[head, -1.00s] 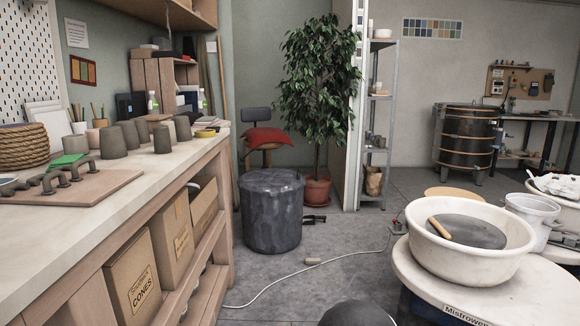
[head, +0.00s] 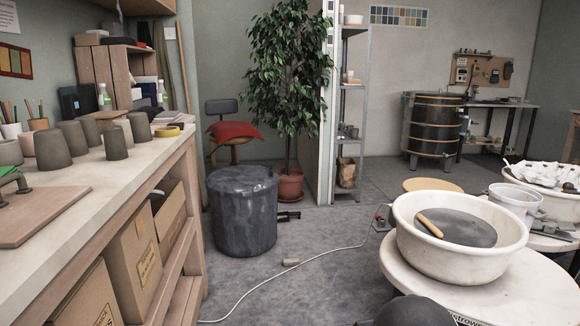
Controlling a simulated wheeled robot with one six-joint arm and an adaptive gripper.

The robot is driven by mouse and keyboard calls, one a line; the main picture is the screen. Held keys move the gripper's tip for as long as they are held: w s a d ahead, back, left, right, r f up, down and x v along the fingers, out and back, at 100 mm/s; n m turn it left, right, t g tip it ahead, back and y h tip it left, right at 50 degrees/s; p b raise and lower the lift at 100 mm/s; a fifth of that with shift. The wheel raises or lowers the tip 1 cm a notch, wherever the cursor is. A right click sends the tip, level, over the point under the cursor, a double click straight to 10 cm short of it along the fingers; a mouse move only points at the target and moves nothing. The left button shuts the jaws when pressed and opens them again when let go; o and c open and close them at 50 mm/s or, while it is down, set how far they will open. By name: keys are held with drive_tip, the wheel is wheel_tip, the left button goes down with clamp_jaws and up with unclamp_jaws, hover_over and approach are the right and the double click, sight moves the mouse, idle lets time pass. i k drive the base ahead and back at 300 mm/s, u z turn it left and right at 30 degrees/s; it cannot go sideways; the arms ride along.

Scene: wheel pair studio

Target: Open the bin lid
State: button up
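The bin (head: 244,222) is a dark grey, mottled cylinder that stands upright on the floor, left of centre in the head view. Its flat round lid (head: 243,180) lies on top and looks shut. I see no gap under the lid's edge, and no handle on it. My gripper is not in view. The bin stands apart from me, across open floor.
A workbench (head: 122,173) with pots runs along the left, close to the bin. A potted plant (head: 290,187) and red-cushioned chair (head: 235,132) stand behind it. A small black object (head: 289,216) and white cable (head: 318,254) lie rightward. A basin (head: 460,262) stands right.

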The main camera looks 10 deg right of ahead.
sight(245, 180)
drive_tip(key=i, duration=3.85)
drive_tip(key=z, duration=0.1)
